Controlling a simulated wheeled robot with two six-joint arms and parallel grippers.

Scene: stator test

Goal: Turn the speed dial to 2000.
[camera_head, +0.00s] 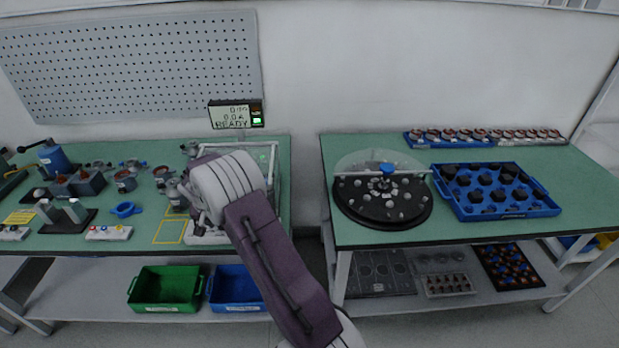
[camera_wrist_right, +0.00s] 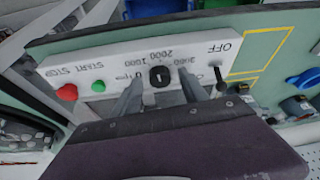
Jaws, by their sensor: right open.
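The speed dial (camera_wrist_right: 159,76) is a round black knob with a light mark on a white control panel (camera_wrist_right: 110,69), seen upside down in the right wrist view. Printed numbers, among them 1000 and 2000, lie around it; I cannot tell exactly which one the mark points at. My right gripper (camera_wrist_right: 162,90) is open, with one finger on each side of the dial; contact is not clear. In the head view my right arm hides most of the panel and the dial. The display (camera_head: 236,114) shows 0, 0.0 A and READY. My left gripper is not in view.
A green button (camera_wrist_right: 98,86), a red button (camera_wrist_right: 67,92) and a black switch lever (camera_wrist_right: 220,76) by OFF share the panel. Parts crowd the left bench. The right bench holds a black turntable (camera_head: 365,214) and a blue tray (camera_head: 545,208).

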